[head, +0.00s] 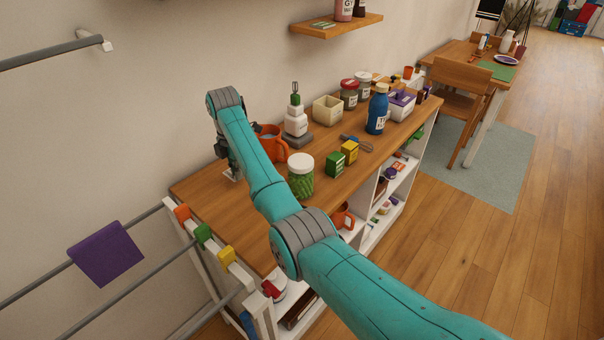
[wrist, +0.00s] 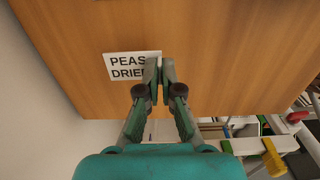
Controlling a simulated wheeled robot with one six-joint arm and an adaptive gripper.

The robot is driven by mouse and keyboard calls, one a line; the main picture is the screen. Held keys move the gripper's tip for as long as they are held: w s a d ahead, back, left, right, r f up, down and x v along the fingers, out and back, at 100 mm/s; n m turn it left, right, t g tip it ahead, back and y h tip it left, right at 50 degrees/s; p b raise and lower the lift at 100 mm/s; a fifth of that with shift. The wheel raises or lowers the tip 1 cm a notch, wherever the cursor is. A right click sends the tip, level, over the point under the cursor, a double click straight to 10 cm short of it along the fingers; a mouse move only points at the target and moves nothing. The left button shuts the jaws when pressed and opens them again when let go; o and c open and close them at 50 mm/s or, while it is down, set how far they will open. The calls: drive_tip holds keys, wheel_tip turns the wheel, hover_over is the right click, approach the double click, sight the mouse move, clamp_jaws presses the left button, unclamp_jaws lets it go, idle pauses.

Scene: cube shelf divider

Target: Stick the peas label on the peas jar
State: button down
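The peas label (wrist: 125,66), a white card printed "PEAS DRIED", shows in the wrist view against the wooden top. In the head view it is a small white patch (head: 231,175) near the shelf's left end. My gripper (wrist: 160,66) has its fingertips drawn together at the label's right edge and covers the last letters. The tips appear closed on that edge; the contact itself is hidden. I cannot tell whether the label touches the wood. The peas jar (head: 300,179), clear with green contents and a white lid, stands upright right of my forearm, partly hidden by it.
An orange mug (head: 271,144) stands just behind my arm. Green (head: 335,163) and yellow (head: 350,151) boxes stand right of the jar. A white pump bottle (head: 296,120), a cream bin (head: 327,109) and a blue bottle (head: 377,111) stand farther back. Bare wood lies at the left front.

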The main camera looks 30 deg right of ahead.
drive_tip(key=shift+r, duration=2.4)
